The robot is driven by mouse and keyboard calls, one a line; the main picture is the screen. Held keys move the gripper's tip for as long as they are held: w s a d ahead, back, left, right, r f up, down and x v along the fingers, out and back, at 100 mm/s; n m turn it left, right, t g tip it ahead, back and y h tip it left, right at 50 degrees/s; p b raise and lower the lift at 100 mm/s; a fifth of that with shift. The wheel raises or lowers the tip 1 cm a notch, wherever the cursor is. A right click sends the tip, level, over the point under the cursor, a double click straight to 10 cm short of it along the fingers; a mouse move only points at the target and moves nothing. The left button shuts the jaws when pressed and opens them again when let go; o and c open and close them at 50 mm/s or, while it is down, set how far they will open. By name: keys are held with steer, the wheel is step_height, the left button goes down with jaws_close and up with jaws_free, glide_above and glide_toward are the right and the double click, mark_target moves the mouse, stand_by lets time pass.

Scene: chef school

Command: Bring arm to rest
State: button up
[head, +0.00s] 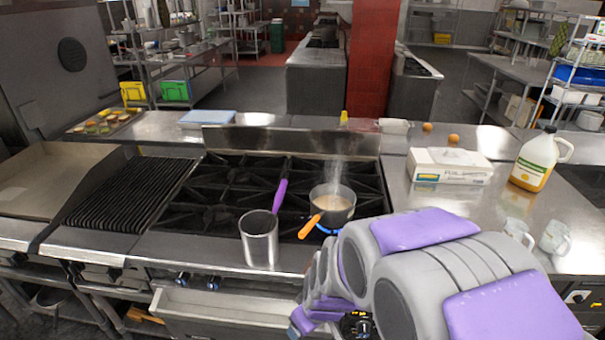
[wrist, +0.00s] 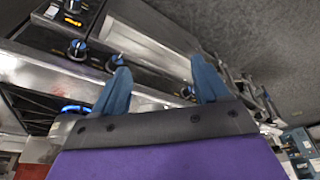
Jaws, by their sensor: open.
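My gripper (wrist: 157,88) is open in the wrist view, its two blue fingers spread apart with nothing between them. The stove's front panel with its knobs (wrist: 78,48) lies beyond the fingers. In the head view my arm reaches in from the lower right in front of the stove (head: 240,185), and the gripper itself is not clearly visible there. A small pot (head: 333,213) with an orange handle steams over a blue flame on the stove. A metal container (head: 259,245) with a purple handle stands at the stove's front edge.
On the right counter are a white box (head: 450,172), a jug (head: 538,158) and two glass mugs (head: 554,238) near my arm. A ribbed grill (head: 125,192) is left of the burners. A drawer-like tray (head: 215,305) juts out below the stove. Grey floor (wrist: 260,40) shows in the wrist view.

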steer(key=s+d+r+m+g+h, duration=0.1)
steer(key=s+d+r+m, duration=0.3)
steer(key=s, duration=0.7)
steer(key=s+d+r+m+g+h, duration=0.1)
steer(key=s+d+r+m+g, duration=0.2)
steer(key=s+d+r, duration=0.4)
steer(key=s+d, duration=0.2)
steer(key=s, duration=0.3)
steer(key=shift+s+d+m, duration=0.15)
steer(key=shift+m, duration=0.25)
steer(key=shift+d+r, duration=0.1)
steer(key=shift+d, duration=0.1)
